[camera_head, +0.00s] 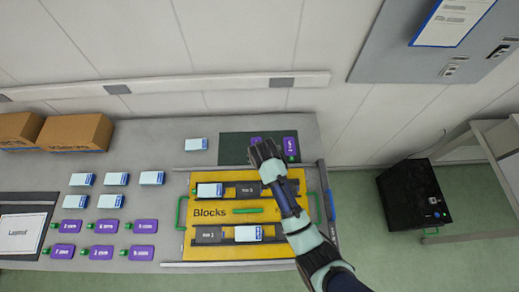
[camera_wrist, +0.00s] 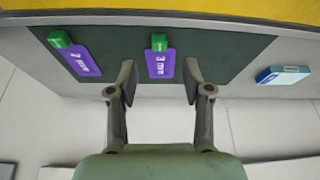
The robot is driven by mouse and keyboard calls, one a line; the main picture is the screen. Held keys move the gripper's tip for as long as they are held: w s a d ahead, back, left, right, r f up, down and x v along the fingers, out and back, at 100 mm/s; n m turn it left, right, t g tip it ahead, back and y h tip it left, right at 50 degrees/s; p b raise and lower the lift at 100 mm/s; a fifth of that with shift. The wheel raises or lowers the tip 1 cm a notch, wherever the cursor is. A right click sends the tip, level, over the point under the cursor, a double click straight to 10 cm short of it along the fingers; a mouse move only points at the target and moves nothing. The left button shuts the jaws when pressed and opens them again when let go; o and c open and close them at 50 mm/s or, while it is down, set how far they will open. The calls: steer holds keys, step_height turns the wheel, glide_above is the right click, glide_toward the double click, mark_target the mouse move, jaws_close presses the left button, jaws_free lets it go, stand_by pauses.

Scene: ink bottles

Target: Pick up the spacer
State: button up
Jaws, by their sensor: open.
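Two purple spacers with green ends lie on a dark green mat (camera_head: 232,149) at the back of the table. The spacer marked 3 mm (camera_wrist: 161,63) is between my fingertips in the wrist view; in the head view its purple top (camera_head: 256,140) is partly hidden by my gripper (camera_head: 262,153). The spacer marked 7 mm (camera_wrist: 83,61) lies to its left in the wrist view and to its right in the head view (camera_head: 290,146). My gripper (camera_wrist: 160,78) is open and empty, with a finger on each side of the 3 mm spacer. I cannot tell its exact height above the mat.
A yellow Blocks tray (camera_head: 285,212) with green handles stands in front of the mat. A white and blue box (camera_wrist: 283,75) lies beside the mat; it also shows in the head view (camera_head: 196,144). Several more boxes and purple spacers lie at the left. Cardboard boxes (camera_head: 75,132) stand behind.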

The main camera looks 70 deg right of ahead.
steer(key=b+x, duration=0.1)
steer(key=x, duration=0.4)
steer(key=shift+d+f, duration=0.1)
steer(key=shift+f, duration=0.15)
steer(key=c, duration=0.9)
